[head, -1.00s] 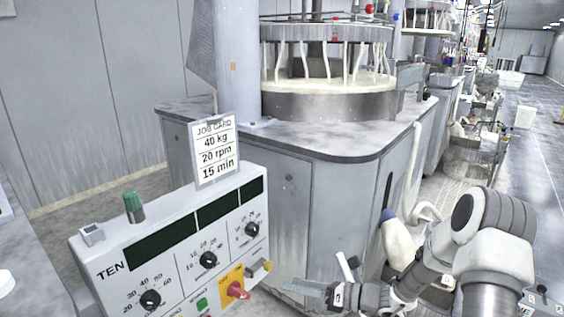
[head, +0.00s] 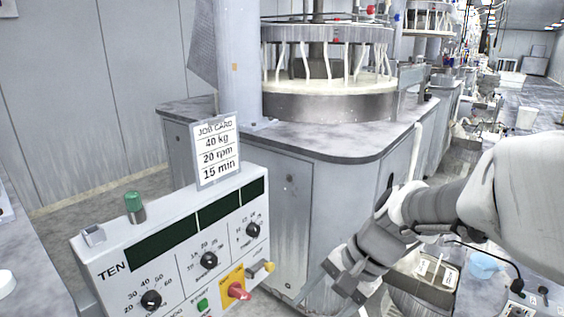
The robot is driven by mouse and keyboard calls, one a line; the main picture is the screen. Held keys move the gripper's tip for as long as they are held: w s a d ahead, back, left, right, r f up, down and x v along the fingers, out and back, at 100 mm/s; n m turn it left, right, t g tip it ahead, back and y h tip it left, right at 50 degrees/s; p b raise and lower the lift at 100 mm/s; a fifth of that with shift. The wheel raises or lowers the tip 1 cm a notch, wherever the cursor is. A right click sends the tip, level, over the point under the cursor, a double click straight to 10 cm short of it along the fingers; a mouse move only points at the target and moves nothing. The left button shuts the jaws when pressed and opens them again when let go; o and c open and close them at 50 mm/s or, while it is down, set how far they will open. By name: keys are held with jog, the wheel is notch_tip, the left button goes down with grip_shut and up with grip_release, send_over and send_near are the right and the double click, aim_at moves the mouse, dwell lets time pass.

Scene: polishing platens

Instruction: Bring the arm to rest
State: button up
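My arm reaches in from the right edge of the head view, white at the near end and grey toward the wrist. My gripper (head: 322,302) is low in the middle, to the right of the control panel (head: 135,262) and in front of the grey cabinet (head: 335,205). Its two fingers point down and left with a gap between them, and I see nothing held. The fingertips are near the bottom edge and partly hard to make out.
The panel carries dials, a red knob (head: 238,291), a green lamp (head: 134,207) and a job card (head: 215,150). A polishing machine (head: 330,104) stands on the cabinet. A box (head: 425,283) and a blue bowl (head: 484,265) lie behind and below my arm.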

jog(key=s+d+r+n+t+h, duration=0.5)
jog(key=s+d+r+n, duration=0.2)
jog(key=s+d+n, duration=0.1)
notch_tip(320, 180, up, 20)
jog(key=p, duration=1.9)
jog(key=shift+f, duration=0.2)
jog(key=shift+a+n, duration=0.15)
jog(key=shift+n, duration=0.15)
